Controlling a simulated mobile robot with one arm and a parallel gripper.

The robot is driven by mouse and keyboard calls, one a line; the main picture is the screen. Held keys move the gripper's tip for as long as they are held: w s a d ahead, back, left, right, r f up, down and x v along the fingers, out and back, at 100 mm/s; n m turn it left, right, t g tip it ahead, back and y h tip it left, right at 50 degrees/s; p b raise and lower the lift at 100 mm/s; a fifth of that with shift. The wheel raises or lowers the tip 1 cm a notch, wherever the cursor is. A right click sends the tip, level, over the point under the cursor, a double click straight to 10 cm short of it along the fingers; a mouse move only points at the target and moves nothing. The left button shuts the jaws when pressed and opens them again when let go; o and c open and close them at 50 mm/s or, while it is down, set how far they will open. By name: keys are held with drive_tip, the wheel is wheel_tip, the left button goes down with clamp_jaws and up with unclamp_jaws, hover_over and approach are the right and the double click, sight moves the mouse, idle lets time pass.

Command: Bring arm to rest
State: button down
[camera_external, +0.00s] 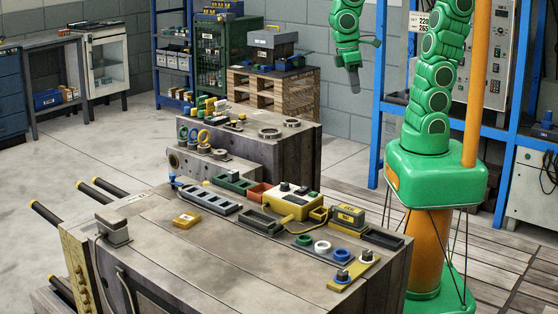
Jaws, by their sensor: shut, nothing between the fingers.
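My green arm stands at the right side of the external view, on its green and orange base. The arm reaches up out of the top of the picture and a part of it hangs down again to the left. My gripper (355,82) is at the lower end of that hanging part, pointing down, small in the view. It is shut and empty, in the air well above and behind the near bench, apart from any object. The upper bend of the arm is cut off by the picture edge.
A large metal mould block (190,262) in front bears trays, coloured rings and a yellow device (289,199). A second block (262,150) stands behind it. A wooden crate stack (272,92) is at the back. A blue rack (378,110) stands behind my arm. Open floor (110,150) lies left.

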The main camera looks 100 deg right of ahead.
drive_tip(key=s+d, duration=0.4)
drive_tip(key=s, duration=0.5)
drive_tip(key=shift+d, duration=0.25)
idle(0.8)
